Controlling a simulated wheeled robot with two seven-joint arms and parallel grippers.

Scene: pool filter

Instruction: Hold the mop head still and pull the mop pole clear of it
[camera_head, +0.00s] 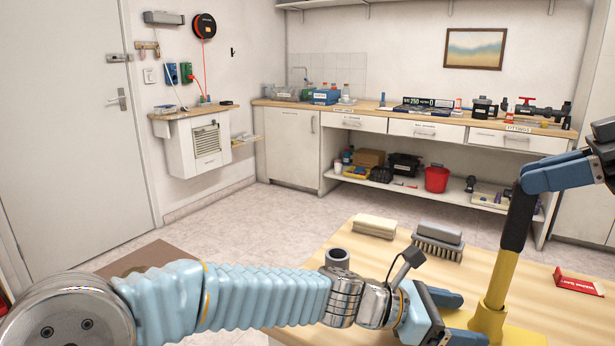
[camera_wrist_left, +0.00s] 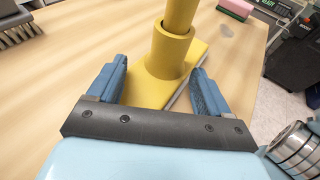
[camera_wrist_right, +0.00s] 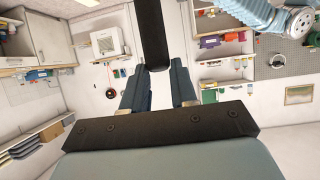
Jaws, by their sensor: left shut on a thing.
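The yellow mop head (camera_head: 510,335) is on the wooden table at the lower right, with its socket (camera_wrist_left: 171,50) rising between my left fingers. My left gripper (camera_wrist_left: 163,78) is shut on the mop head; my arm hides part of it in the head view. The mop pole (camera_head: 503,268), yellow below and black above, leans slightly right and still stands in the socket. My right gripper (camera_head: 528,178) is at the pole's black top end. In the right wrist view, the black end (camera_wrist_right: 155,35) reaches between my right fingers (camera_wrist_right: 158,72); whether they grip it is unclear.
A pale block (camera_head: 375,227) and a grey brush (camera_head: 438,243) lie on the table (camera_head: 390,262), left of the pole.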

